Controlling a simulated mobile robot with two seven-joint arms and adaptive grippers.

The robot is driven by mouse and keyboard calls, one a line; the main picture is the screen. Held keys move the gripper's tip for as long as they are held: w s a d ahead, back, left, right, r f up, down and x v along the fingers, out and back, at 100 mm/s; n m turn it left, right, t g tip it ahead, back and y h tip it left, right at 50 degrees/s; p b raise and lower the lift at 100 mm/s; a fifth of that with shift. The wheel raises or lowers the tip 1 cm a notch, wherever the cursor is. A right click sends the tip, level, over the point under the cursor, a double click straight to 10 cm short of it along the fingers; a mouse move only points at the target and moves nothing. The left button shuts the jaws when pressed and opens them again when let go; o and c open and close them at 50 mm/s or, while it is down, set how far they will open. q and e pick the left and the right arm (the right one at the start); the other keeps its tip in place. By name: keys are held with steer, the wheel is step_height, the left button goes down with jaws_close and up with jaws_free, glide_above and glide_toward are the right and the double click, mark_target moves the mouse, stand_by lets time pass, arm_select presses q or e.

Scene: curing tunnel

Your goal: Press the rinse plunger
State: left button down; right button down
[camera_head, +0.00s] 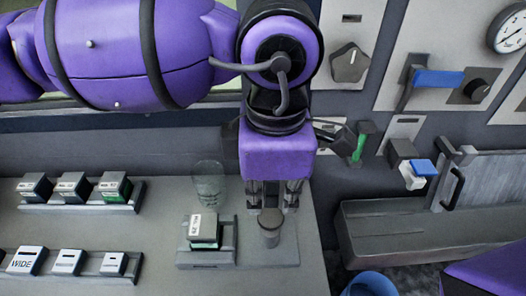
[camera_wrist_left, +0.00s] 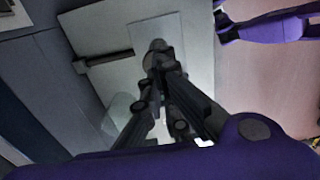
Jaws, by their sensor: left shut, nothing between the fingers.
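A short grey cylinder with a round cap, which looks like the rinse plunger (camera_head: 270,228), stands upright on a flat light plate on the counter (camera_head: 295,275). In the left wrist view the plunger's round top (camera_wrist_left: 157,46) shows just beyond my fingertips. My left gripper (camera_head: 275,198) points down over the counter, close to the plunger. Its fingers (camera_wrist_left: 160,66) are shut with nothing between them. I cannot tell whether the fingertips touch the cap.
Left of the plunger, a block with a green band (camera_head: 204,229) sits in a grey holder, with a clear glass (camera_head: 208,181) behind it. Two racks of labelled blocks (camera_head: 73,187) (camera_head: 68,262) lie further left. A metal sink (camera_head: 390,235) and a blue bucket (camera_head: 370,284) are on the right.

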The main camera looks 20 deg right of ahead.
mark_target(271, 218)
arm_select(q)
steer(key=shift+f, duration=1.1)
